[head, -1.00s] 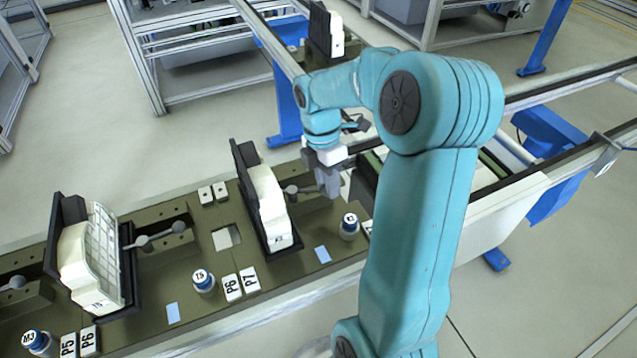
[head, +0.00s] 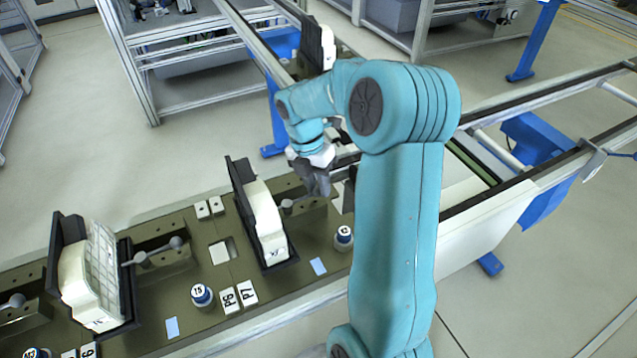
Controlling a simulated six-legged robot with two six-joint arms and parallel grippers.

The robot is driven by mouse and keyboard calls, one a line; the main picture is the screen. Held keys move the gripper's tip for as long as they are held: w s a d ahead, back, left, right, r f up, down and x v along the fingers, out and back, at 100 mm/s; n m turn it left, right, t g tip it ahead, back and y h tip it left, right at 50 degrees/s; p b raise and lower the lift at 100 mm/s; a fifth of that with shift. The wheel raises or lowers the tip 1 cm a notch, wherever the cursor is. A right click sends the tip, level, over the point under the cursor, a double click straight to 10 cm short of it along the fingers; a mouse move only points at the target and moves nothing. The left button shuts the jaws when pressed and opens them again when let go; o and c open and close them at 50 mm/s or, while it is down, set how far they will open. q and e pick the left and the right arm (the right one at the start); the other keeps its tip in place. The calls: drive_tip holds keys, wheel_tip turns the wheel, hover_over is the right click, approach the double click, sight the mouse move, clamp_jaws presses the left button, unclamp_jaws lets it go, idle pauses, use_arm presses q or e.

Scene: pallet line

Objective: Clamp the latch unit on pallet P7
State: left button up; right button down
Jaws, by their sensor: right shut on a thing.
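The latch unit (head: 267,222) is a white block standing upright against a black backplate on pallet P7, whose label (head: 248,292) lies at the front edge. To its right is a clamp lever with a grey ball (head: 287,205). My right gripper (head: 318,188) is shut on the clamp lever, just right of the latch unit. The fingertips and the held end are small and partly hidden. My left gripper is not in the head view.
A similar white unit (head: 88,275) with its own lever (head: 152,251) stands on the neighbouring pallet at left. My right arm hides part of the conveyor.

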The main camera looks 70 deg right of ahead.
drive_tip(key=c, duration=0.9)
unclamp_jaws()
drive_tip(key=shift+a, duration=0.1)
drive_tip(key=shift+w, duration=0.1)
drive_tip(key=w+r, duration=0.1)
drive_tip(key=r, duration=0.4)
drive_tip(key=w+r, duration=0.1)
drive_tip(key=r, duration=0.4)
drive_tip(key=w+r, duration=0.1)
drive_tip(key=r, duration=0.5)
